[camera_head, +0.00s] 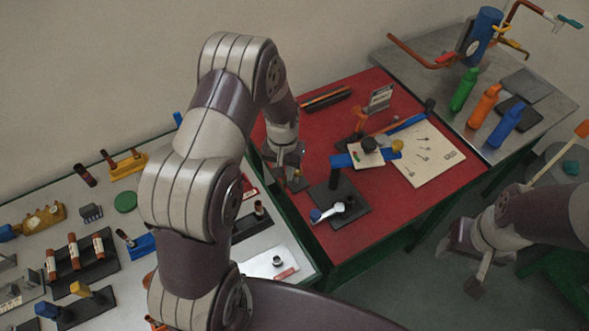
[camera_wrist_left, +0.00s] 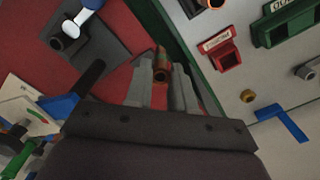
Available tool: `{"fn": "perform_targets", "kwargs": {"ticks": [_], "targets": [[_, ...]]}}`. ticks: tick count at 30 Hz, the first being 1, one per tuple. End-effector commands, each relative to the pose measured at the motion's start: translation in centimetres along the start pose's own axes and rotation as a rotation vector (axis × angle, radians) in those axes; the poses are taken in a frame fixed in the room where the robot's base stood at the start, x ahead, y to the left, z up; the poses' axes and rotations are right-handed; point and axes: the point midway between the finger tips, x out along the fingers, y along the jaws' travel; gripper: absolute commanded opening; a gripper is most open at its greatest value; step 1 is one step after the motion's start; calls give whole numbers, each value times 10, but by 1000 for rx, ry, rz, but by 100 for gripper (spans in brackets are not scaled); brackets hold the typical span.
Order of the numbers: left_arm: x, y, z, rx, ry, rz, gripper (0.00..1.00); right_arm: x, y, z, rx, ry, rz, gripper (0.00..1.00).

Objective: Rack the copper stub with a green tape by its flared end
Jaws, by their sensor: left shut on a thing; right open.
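My left gripper (camera_head: 292,183) is over the left edge of the red table, partly hidden by its own wrist in the head view. In the left wrist view its fingers (camera_wrist_left: 163,85) are shut on a copper stub (camera_wrist_left: 161,62), whose round open end faces the camera. A greenish band seems to show on it, but it is small and dark. A black rack with several upright copper tubes (camera_head: 74,252) stands on the grey table at the left. My right gripper (camera_head: 468,262) is open and empty, over the floor at the right.
A black stand (camera_head: 349,197) with a blue-and-white part is on the red table (camera_head: 385,205), near the left gripper. A red labelled holder (camera_wrist_left: 226,52) and a green one (camera_wrist_left: 285,25) are on the grey table. Bottles (camera_head: 463,90) stand on the far-right table.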

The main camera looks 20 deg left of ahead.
Motion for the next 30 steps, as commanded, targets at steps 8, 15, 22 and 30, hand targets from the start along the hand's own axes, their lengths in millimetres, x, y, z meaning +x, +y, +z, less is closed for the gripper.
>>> {"fn": "perform_targets", "kwargs": {"ticks": [8,15,22,30], "targets": [[-5,-60,-4,-128,-9,4,1,-18,0,-2,0,0,0,56],[-7,-126,-5,-176,-5,9,1,-34,0,-4,0,0,0,56],[-7,-150,-15,-50,16,5,1,-35,0,-4,0,0,0,56],[-8,-149,-15,-16,15,5,1,-35,0,-4,0,0,0,56]]}}
